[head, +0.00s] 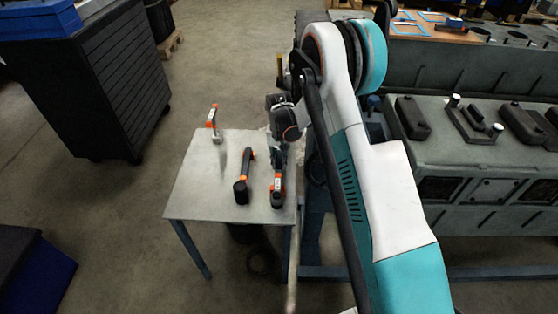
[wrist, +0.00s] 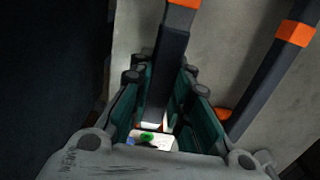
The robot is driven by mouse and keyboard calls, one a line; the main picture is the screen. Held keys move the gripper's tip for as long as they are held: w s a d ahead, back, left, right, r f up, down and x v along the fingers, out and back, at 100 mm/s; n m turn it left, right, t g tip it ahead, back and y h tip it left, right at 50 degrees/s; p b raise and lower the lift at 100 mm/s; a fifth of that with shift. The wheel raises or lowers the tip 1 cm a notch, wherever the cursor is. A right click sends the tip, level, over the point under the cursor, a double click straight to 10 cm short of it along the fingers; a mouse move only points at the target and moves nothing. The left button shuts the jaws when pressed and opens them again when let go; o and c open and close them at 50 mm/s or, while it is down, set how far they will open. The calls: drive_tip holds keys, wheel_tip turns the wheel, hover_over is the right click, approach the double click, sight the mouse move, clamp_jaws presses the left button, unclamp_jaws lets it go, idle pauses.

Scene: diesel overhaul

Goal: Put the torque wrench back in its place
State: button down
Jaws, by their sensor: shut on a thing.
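My gripper (wrist: 165,88) is shut on a dark bar-shaped tool (wrist: 172,58) with an orange band and a small bright coloured face; it looks like the torque wrench. In the head view my gripper (head: 281,150) hangs over the right part of the grey table (head: 200,196). The tool there (head: 278,186), dark and orange with a pale patch, appears to be the held one. I cannot tell whether it touches the table. My arm hides part of the scene.
An orange-and-grey tool (head: 216,126) stands at the table's far left. The grey engine block (head: 490,150) with dark parts on top is close on the right. A dark cabinet (head: 105,80) stands at the left. The table's front left is bare.

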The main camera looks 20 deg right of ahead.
drive_tip(key=shift+f+b, duration=0.7)
drive_tip(key=shift+f, duration=0.35)
drive_tip(key=c, duration=1.4)
unclamp_jaws()
